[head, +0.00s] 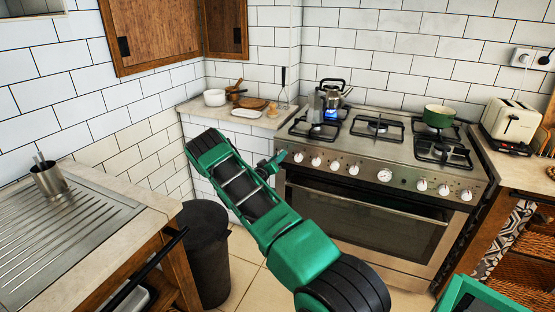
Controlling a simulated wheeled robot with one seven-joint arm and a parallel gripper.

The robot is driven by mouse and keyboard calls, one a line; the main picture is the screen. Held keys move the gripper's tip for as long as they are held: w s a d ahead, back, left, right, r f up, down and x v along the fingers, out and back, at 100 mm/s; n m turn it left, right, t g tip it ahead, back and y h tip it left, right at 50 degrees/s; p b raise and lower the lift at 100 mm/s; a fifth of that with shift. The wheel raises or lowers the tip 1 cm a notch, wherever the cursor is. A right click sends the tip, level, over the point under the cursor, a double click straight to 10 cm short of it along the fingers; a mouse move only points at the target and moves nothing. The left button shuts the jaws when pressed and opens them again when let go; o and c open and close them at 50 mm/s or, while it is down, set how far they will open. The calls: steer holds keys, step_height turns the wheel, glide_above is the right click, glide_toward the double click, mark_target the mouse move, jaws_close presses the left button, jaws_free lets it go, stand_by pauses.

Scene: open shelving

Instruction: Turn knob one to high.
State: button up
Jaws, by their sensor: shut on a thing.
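The stove (360,208) stands at the back right with a row of white knobs along its front panel. My gripper (281,157) is at the far left end of this row, its small fingers closed on the leftmost knob. A blue flame (330,115) burns under the kettle (334,98) on the back left burner.
A green pot (438,116) sits on a right burner, and a toaster (512,121) stands right of the stove. A dark bin (207,255) is left of my arm. The sink counter (70,225) fills the left front.

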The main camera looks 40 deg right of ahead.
steer(key=shift+w+a+f+n+t, duration=0.1)
steer(key=shift+w+n+t, duration=0.05)
steer(key=shift+n, duration=1.4)
steer(key=shift+w+a+f+n+t, duration=0.1)
steer(key=shift+a+n+t, duration=0.1)
steer(key=shift+n, duration=1.3)
steer(key=shift+w+a+f+n+t, duration=0.1)
steer(key=shift+w+n+t, duration=0.05)
steer(key=shift+n, duration=1.4)
steer(key=o, duration=0.9)
steer(key=shift+o, duration=0.7)
steer(key=shift+s+d, duration=0.2)
steer(key=shift+r, duration=0.1)
steer(key=v, duration=1)
steer(key=shift+a, duration=0.4)
